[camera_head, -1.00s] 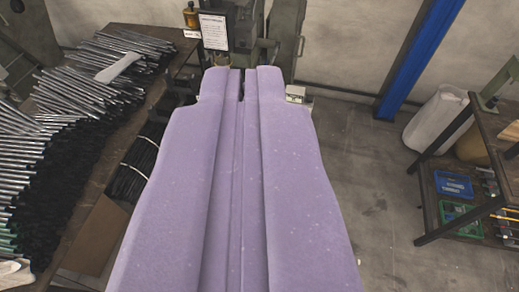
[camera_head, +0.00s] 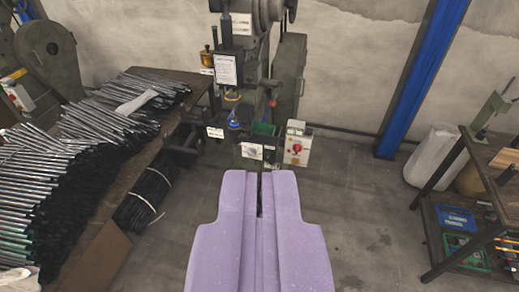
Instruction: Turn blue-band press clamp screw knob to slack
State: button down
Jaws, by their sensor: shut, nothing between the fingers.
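A grey-green rivet press (camera_head: 262,65) stands at the back centre against the wall. Low on its left side is a small blue part (camera_head: 234,123) with a yellow ring (camera_head: 232,97) just above it. A small red knob (camera_head: 272,103) shows on its right. I cannot tell which of these is the clamp screw knob; they are too small to make out. My purple gripper (camera_head: 259,174) is shut and empty, apart from the press and in front of it. Its tips appear just below the press's lower part in the picture.
A bench (camera_head: 192,90) with piles of metal rods (camera_head: 75,145) lies left. A white switch box (camera_head: 297,143) with a red knob stands right of the press. Another machine (camera_head: 50,62) is far left. A shelf table (camera_head: 492,190) is right. The floor between is clear.

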aim_at(243, 138)
jog(key=i+l, duration=0.15)
jog(key=i, duration=0.35)
jog(key=i+l, duration=0.1)
jog(key=i, duration=0.4)
jog(key=i+l+u, duration=0.1)
jog(key=i, duration=0.4)
jog(key=i+l, duration=0.2)
jog(key=i, duration=0.3)
jog(key=i+l, duration=0.15)
jog(key=i, duration=0.35)
jog(key=u, duration=0.05)
